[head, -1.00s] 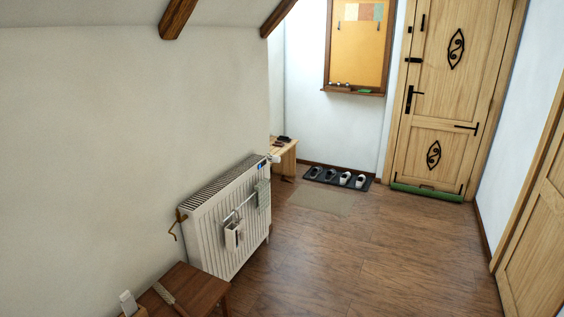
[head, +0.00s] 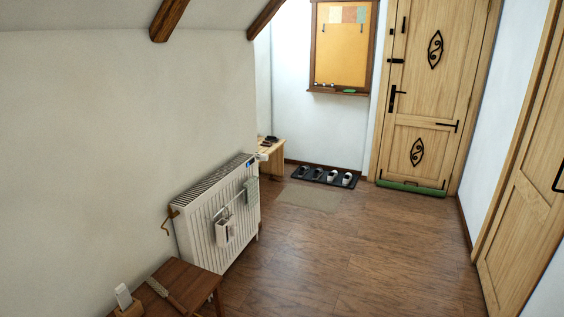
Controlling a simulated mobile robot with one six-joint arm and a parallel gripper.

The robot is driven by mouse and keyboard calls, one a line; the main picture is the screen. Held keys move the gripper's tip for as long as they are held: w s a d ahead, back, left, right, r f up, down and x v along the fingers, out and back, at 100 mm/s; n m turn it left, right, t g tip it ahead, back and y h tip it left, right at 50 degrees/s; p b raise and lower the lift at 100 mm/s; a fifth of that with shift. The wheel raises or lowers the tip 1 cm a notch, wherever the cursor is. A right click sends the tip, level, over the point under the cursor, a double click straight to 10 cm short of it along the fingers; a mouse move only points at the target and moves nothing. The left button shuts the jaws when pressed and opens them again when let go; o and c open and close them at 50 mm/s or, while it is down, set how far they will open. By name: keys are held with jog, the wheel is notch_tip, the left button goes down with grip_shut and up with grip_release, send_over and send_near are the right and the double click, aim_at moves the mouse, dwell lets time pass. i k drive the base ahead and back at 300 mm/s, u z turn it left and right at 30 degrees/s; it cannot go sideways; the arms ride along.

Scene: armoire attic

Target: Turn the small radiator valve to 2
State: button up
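A white ribbed radiator (head: 207,234) stands against the left wall in the head view. A small white valve (head: 262,156) shows at its far upper end, partly overlapped by the radiator's end and too small to read any number on. A rail on the radiator's front holds a white box and a greenish cloth (head: 251,191). My gripper is not in view.
A brown wooden table (head: 190,282) stands at the near end of the radiator. A small wooden bench (head: 273,158) stands beyond it. A shoe tray (head: 322,176) and a doormat (head: 309,196) lie near the wooden door (head: 430,95). The floor right of the radiator is clear.

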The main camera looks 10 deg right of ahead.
aim_at(260, 157)
jog(key=k, duration=0.35)
jog(key=u, duration=0.15)
jog(key=i, duration=0.6)
jog(key=z, duration=0.5)
jog(key=i, duration=1.15)
